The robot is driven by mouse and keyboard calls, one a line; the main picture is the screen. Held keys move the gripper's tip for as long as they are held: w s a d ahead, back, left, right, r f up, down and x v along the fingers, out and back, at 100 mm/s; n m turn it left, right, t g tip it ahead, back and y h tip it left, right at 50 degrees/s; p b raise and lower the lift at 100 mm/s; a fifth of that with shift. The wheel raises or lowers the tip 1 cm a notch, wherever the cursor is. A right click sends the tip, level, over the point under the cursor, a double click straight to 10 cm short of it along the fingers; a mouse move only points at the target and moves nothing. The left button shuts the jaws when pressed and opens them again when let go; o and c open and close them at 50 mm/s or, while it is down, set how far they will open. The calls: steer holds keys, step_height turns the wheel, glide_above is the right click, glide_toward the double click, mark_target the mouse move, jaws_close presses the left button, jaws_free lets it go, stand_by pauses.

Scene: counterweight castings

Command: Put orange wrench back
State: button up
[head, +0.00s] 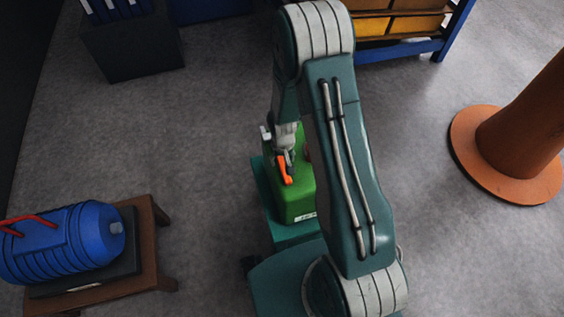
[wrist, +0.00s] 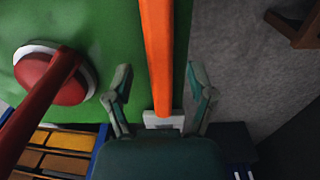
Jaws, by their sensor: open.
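The orange wrench (head: 286,169) is a long orange bar at the green box (head: 294,196) in the head view. In the wrist view the orange wrench (wrist: 157,50) runs down the middle, over the green box (wrist: 112,25), with its lower end at a small white piece (wrist: 163,119). My gripper (wrist: 160,78) is open, with one finger on each side of the wrench and a gap visible on both sides. In the head view my gripper (head: 285,153) is above the green box, at the wrench's upper end. My gripper partly hides the wrench there.
A red knob with a red bar (wrist: 48,75) is left of the wrench in the wrist view. A blue ribbed motor (head: 62,243) rests on a brown stand (head: 150,245). A blue rack (head: 432,47) holds orange-yellow bins. An orange-brown column (head: 530,115) stands right. Grey floor lies between.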

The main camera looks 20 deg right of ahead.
steer(key=s+r+t, duration=0.1)
steer(key=s+r, duration=0.1)
steer(key=r, duration=1.2)
steer(key=s+r+t, duration=0.2)
steer(key=s+r, duration=0.1)
steer(key=r, duration=1)
steer(key=s+r+t, duration=0.2)
steer(key=s+r, duration=1)
steer(key=s, duration=0.2)
steer(key=shift+r+t, duration=0.25)
steer(key=shift+t, duration=0.05)
steer(key=shift+s+d, duration=0.1)
